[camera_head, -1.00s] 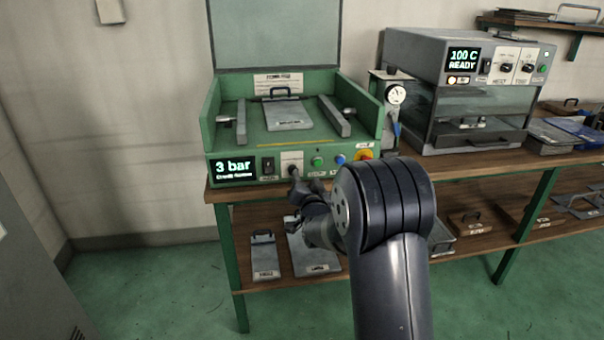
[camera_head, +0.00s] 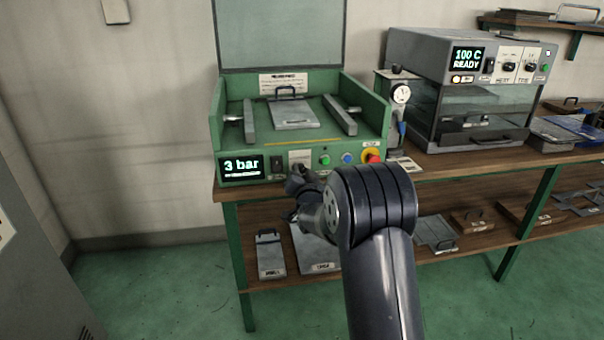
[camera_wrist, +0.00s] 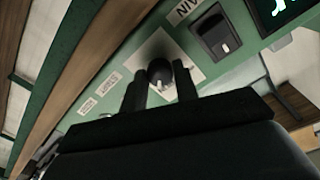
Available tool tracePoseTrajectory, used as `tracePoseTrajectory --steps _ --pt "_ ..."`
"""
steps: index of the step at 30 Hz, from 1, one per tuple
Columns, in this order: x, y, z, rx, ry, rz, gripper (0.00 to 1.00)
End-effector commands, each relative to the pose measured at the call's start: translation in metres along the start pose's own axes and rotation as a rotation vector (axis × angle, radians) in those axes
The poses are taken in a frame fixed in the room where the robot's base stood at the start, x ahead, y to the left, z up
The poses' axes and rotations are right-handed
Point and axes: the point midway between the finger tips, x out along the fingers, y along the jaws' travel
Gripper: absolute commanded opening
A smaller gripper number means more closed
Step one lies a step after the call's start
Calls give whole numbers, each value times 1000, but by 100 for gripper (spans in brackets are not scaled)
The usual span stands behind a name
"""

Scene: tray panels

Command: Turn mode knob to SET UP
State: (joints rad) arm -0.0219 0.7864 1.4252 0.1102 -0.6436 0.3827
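The mode knob (camera_wrist: 160,74) is dark and round with a pale mark, on a pale plate on the green machine's front panel. In the wrist view it shows between the tips of my gripper (camera_wrist: 159,88), one finger on each side. The fingers are apart, and gaps show beside the knob; I cannot tell whether either finger touches it. In the head view my gripper (camera_head: 298,178) is just in front of the panel, below the pale plate (camera_head: 299,158), and hides the knob. The setting the knob points to is not readable.
Left of the plate are a rocker switch (camera_head: 277,165) and the "3 bar" display (camera_head: 241,167). To the right are green (camera_head: 324,160) and blue (camera_head: 347,158) buttons and a red emergency stop (camera_head: 372,156). The wooden bench edge (camera_head: 226,192) runs just below the panel.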

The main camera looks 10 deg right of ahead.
Motion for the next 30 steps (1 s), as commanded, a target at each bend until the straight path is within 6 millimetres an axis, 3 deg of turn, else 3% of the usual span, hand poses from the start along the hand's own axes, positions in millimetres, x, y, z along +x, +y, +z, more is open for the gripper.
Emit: tracePoseTrajectory --steps 9,20,30 --pt "0 0 0 0 0 0 4" --pt "0 1 2 -72 5 -2 4" --pt "0 2 3 -336 16 -7 4"
